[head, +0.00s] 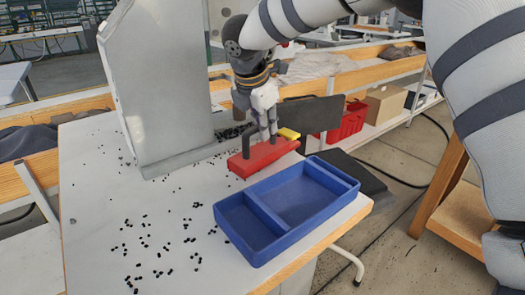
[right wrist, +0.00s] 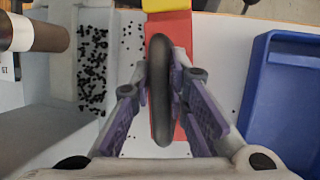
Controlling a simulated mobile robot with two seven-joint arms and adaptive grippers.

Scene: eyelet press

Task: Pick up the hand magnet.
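The hand magnet (head: 262,161) is a red bar with a dark handle. It is at the back left of the blue tray, level, and I cannot tell whether it touches the table. In the right wrist view its black rounded handle (right wrist: 160,110) stands between my fingers, with the red bar below. My right gripper (head: 268,137) comes from above; in the right wrist view its fingertips (right wrist: 160,65) appear to press the handle from both sides. Part of the bar is hidden behind fingers and handle. My left gripper is not in view.
A blue two-compartment tray (head: 272,258) stands at the table's front right. A tall grey press body (head: 160,85) stands at the left. Many small black eyelets (head: 150,240) lie scattered on the white table (head: 90,200). A yellow piece (head: 289,134) shows behind the red bar.

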